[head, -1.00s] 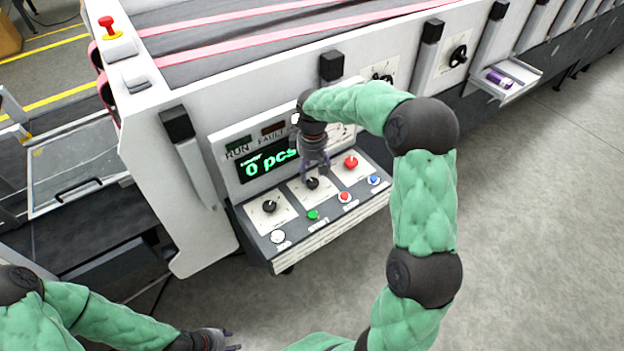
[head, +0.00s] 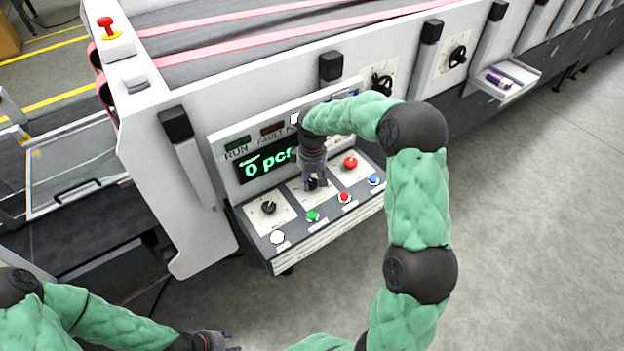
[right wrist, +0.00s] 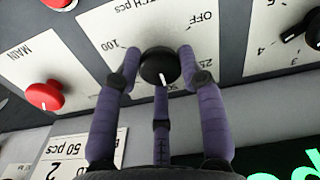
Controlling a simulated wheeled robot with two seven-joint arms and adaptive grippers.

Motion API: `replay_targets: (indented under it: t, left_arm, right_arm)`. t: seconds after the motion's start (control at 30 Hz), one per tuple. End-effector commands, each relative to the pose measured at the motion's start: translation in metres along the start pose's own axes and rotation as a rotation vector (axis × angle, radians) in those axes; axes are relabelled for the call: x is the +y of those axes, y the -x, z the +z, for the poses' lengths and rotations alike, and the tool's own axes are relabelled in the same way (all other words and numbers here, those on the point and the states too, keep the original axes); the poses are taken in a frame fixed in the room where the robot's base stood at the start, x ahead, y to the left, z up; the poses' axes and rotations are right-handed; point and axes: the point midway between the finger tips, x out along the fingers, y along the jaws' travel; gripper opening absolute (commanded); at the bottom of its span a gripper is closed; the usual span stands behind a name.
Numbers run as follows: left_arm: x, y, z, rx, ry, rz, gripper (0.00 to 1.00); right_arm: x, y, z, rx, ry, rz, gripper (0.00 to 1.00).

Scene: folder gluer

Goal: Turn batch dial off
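The batch dial is a black round knob (right wrist: 160,66) on a white plate marked OFF, 100 and 25; the right wrist view shows it upside down. Its white pointer mark faces away from the OFF label, towards the lower edge of that view. In the head view the dial (head: 313,184) is partly covered by my right gripper (head: 316,184). The purple fingers of my right gripper (right wrist: 160,58) stand on both sides of the knob, with a narrow gap visible. A third finger lies below it in the picture. My left gripper (head: 234,342) is empty at the bottom edge, fingers apart.
A red MAIN knob (right wrist: 44,95) and another black dial (head: 268,207) flank the batch dial. White, green, red and blue buttons line the panel's front edge. The display (head: 264,164) above reads 0 pcs, partly covered. Open floor lies to the right.

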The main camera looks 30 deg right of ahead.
Motion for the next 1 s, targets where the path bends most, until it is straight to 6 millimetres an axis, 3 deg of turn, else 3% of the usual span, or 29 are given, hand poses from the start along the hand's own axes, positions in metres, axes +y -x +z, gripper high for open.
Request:
replay_targets:
  t: [0.47,1.0]
  left_arm:
    - [0.003,0.007,0.000,0.000,0.000,0.000,0.40]
    - [0.011,0.031,0.001,0.000,0.000,0.000,0.40]
  right_arm:
    - [0.000,0.001,0.000,-0.002,0.119,-0.002,0.08]
    - [-0.001,0.002,0.000,-0.002,0.603,-0.002,0.08]
